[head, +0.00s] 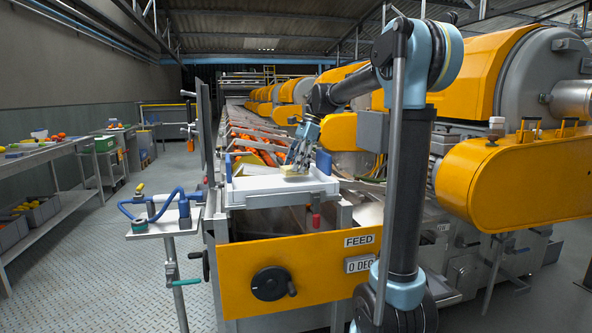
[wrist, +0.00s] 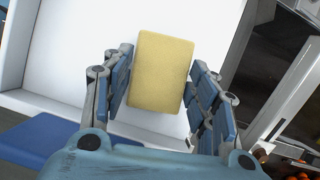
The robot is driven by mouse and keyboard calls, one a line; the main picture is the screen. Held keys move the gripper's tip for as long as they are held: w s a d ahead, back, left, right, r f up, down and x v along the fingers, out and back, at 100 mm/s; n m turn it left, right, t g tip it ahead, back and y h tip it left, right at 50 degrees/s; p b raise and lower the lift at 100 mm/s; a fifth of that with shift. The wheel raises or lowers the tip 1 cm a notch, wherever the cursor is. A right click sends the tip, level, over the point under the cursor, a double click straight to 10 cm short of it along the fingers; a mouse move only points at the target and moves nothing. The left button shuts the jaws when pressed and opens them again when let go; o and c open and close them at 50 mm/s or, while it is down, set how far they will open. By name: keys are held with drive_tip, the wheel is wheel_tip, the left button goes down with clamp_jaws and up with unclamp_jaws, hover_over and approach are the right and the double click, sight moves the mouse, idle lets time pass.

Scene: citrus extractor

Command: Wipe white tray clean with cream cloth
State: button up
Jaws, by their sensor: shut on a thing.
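The white tray (head: 250,187) sits at the feed end of the machine, with a shallow raised rim. Its white floor (wrist: 75,45) fills much of the wrist view. The cream cloth (wrist: 162,72) looks like a thick, pale yellow folded block. It also shows in the head view (head: 290,171), low over the right part of the tray floor. My gripper (head: 297,164) reaches down into the tray from the right. In the wrist view its blue-padded fingers (wrist: 161,85) are shut on the cloth from both sides. I cannot tell whether the cloth touches the floor.
Blue uprights (head: 323,162) stand at the tray's sides. A dark upright panel (head: 205,130) rises left of it. A small stand (head: 160,225) with a blue hose is at the left. The yellow FEED panel (head: 300,270) is below. The left aisle floor is clear.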

drive_tip(key=shift+r, duration=2)
